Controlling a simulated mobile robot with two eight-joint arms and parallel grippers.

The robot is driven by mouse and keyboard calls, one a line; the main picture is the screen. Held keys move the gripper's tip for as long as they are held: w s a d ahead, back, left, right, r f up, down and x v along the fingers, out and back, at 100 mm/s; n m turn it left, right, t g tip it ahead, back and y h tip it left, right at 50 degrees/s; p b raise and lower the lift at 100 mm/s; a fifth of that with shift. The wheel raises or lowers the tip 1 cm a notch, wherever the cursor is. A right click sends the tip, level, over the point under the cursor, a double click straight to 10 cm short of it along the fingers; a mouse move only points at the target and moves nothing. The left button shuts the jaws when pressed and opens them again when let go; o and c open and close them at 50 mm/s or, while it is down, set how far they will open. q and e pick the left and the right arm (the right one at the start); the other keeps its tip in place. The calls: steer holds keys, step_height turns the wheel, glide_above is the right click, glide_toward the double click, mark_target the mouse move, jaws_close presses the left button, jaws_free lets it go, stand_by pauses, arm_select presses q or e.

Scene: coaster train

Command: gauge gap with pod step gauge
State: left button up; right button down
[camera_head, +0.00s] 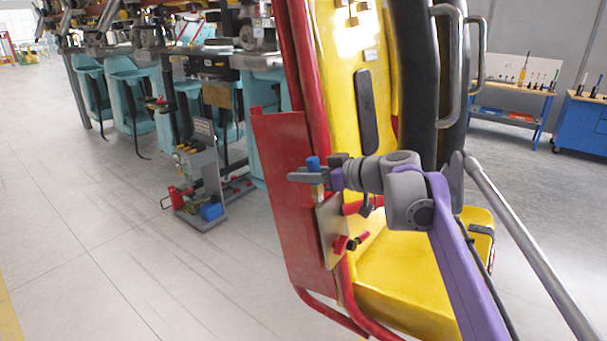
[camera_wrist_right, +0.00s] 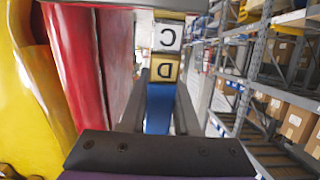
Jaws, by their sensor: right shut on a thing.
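My right gripper (camera_head: 308,176) comes in from the right and is shut on the step gauge. In the head view the gauge's blue grip (camera_head: 313,163) shows above the fingers and a yellowish part below them. In the right wrist view the gauge (camera_wrist_right: 158,105) sits between the fingers, blue end nearest, with steps marked D and C beyond. The red panel (camera_head: 283,190) of the yellow pod (camera_head: 400,270) stands beside the gauge. Whether the gauge touches the panel or enters a gap is unclear. My left gripper is not in view.
A tan plate (camera_head: 329,228) with red knobs is fixed beside the red panel. A grey tool cart (camera_head: 204,180) and teal seats (camera_head: 128,85) stand at the left. A workbench (camera_head: 510,90) and blue cabinet (camera_head: 580,125) stand at the right.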

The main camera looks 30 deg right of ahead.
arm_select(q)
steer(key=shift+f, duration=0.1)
arm_select(e)
steer(key=shift+f, duration=0.3)
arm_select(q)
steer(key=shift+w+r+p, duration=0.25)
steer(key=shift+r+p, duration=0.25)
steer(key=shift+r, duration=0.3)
arm_select(e)
steer(key=shift+r, duration=0.15)
stand_by(1.6)
steer(key=shift+f, duration=0.2)
stand_by(1.3)
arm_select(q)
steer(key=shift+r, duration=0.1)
arm_select(e)
steer(key=shift+r, duration=0.15)
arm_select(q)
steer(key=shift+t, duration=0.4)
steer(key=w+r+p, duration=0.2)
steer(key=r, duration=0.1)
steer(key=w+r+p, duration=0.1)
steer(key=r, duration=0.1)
arm_select(e)
step_height(320, 180, up, 8)
steer(key=w, duration=0.2)
steer(key=shift+a, duration=0.4)
